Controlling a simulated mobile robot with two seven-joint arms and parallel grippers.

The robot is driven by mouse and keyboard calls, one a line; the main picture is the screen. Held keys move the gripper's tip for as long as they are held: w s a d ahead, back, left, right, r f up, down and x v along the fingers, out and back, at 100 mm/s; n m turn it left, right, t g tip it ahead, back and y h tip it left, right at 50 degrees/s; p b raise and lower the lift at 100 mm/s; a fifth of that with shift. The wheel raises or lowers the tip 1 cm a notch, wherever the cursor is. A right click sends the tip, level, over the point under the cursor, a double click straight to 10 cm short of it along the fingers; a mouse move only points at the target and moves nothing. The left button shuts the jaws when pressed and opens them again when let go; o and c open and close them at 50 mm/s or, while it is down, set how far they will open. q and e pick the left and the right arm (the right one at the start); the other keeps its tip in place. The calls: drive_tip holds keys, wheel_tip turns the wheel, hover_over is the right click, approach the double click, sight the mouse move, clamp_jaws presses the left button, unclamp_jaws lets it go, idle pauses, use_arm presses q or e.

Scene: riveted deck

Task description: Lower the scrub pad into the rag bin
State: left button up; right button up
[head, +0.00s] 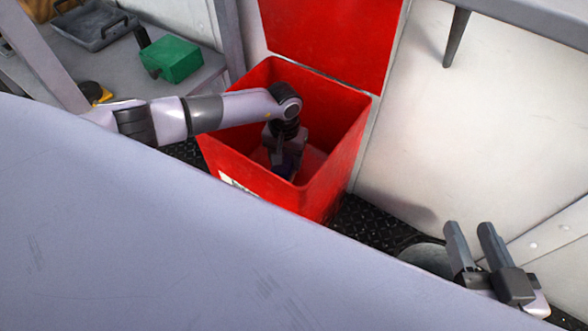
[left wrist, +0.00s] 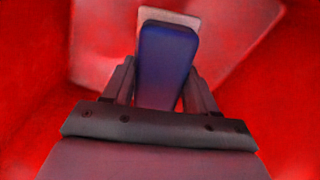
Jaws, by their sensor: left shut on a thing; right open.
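The rag bin (head: 345,130) is a red open-topped box with its lid (head: 335,35) raised against the wall behind it. My left arm reaches over the bin's rim, and my left gripper (head: 284,165) points down inside it. In the left wrist view the left gripper (left wrist: 165,95) is shut on the scrub pad (left wrist: 167,60), a dark blue block with a pale layer on its far side. In the head view the pad (head: 285,173) shows only as a dark blue patch. My right gripper (head: 470,242) is open and empty, at the lower right, outside the bin.
A pale crumpled-looking patch (left wrist: 225,45) lies in the bin beyond the pad. A green box (head: 175,58) and a grey tray (head: 92,25) stand on a shelf at the upper left. A grey round object (head: 425,258) is partly hidden near the right gripper. Dark riveted floor (head: 375,222) shows between.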

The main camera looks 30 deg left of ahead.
use_arm(q)
drive_tip(key=shift+f, duration=2.5)
idle(1.2)
drive_tip(key=o, duration=1.1)
drive_tip(key=shift+r, duration=0.1)
drive_tip(key=shift+r, duration=0.7)
wheel_tip(320, 180, up, 9)
drive_tip(key=shift+r, duration=0.1)
wheel_tip(320, 180, up, 4)
drive_tip(key=shift+f+p, duration=0.1)
drive_tip(key=shift+p, duration=0.65)
wheel_tip(320, 180, up, 13)
drive_tip(key=p, duration=1.1)
drive_tip(key=shift+p, duration=0.35)
drive_tip(key=shift+d, duration=0.1)
